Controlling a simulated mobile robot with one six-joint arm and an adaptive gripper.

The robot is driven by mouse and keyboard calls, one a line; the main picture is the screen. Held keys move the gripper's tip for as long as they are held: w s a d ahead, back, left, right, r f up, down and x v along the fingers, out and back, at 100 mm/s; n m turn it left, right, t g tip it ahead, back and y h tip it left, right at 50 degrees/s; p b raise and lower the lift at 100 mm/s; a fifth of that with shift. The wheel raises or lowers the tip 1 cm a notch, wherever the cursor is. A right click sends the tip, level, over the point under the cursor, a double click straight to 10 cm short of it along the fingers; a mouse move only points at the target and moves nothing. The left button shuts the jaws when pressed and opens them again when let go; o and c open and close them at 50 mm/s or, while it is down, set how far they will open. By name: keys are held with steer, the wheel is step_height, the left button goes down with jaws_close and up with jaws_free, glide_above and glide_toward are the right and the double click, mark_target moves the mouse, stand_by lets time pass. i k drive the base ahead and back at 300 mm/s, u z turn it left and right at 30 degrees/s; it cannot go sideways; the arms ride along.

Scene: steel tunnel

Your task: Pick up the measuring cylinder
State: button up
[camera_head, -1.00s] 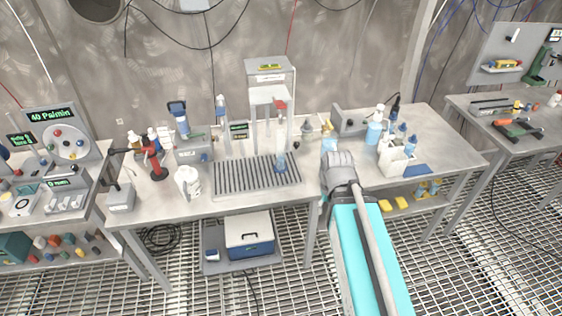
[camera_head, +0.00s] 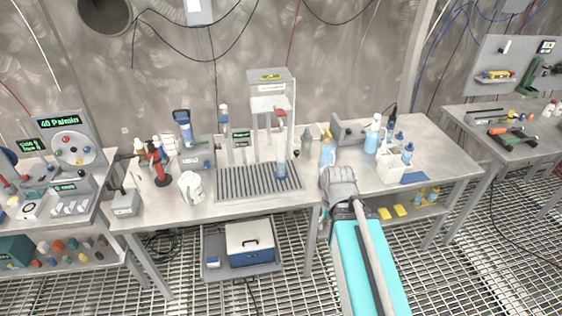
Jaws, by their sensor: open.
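A tall clear cylinder with blue liquid low inside, which looks like the measuring cylinder (camera_head: 282,168), stands upright at the right part of a grey slatted tray (camera_head: 225,194) on the middle bench. It is in front of a grey dispenser stand (camera_head: 270,76). My gripper (camera_head: 338,176) is to the right of the cylinder and apart from it, over the front edge of the bench. It is seen from behind, so its fingertips are mostly hidden. It is open, and nothing is seen in it.
A spray bottle (camera_head: 327,153) with yellowish parts stands just beyond my gripper. A white rack (camera_head: 392,170) with blue-capped bottles is to the right. A white mug (camera_head: 191,187) stands left of the tray. The bench front between tray and gripper is clear.

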mark_target(281, 173)
steer(key=z, duration=1.6)
steer(key=i, duration=1.2)
steer(key=u, duration=1.35)
